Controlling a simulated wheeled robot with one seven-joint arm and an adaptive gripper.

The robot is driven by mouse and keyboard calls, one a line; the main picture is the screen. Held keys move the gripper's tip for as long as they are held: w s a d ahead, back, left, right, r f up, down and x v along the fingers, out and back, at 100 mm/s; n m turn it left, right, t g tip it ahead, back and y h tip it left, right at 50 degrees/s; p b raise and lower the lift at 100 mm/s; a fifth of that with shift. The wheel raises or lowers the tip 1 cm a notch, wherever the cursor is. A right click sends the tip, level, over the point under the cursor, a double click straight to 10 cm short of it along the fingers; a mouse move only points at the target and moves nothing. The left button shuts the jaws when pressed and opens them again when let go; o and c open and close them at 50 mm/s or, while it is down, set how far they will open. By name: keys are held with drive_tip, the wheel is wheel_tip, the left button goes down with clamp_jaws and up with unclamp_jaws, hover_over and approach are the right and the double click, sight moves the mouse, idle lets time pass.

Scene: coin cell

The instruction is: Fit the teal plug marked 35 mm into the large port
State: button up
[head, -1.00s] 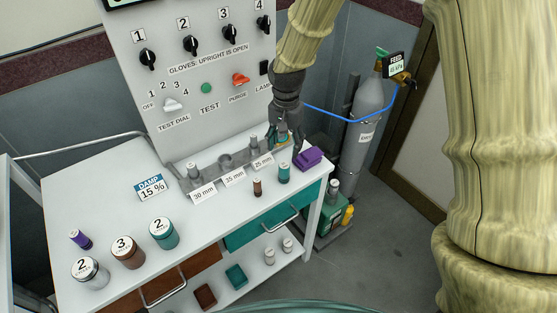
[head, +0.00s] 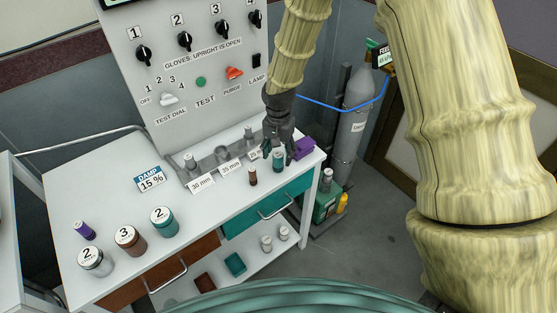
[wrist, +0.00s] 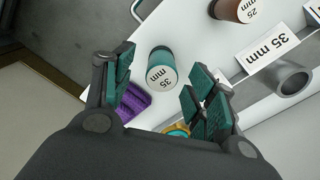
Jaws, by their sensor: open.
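The teal plug (head: 278,162) stands upright near the right end of the white bench; its pale top reads 35 mm in the wrist view (wrist: 162,72). My gripper (head: 280,152) is open and close to it. In the wrist view the plug shows between and just beyond the open fingers (wrist: 158,84), and I see no finger closed on it. The large port, an empty grey ring (wrist: 294,79), stands behind the 35 mm label and also shows in the head view (head: 222,153).
A brown plug marked 25 mm (wrist: 232,8) stands left of the teal plug in the head view. A purple block (head: 303,148) lies to its right. Jars (head: 163,221) stand at the bench's left front.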

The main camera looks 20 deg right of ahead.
sight(278, 154)
drive_tip(key=shift+w+f, duration=0.25)
drive_tip(key=shift+f, duration=0.85)
drive_tip(key=shift+s+f+p, duration=0.15)
drive_tip(key=shift+f+p, duration=0.25)
drive_tip(key=shift+f, duration=0.1)
drive_tip(key=c, duration=1.1)
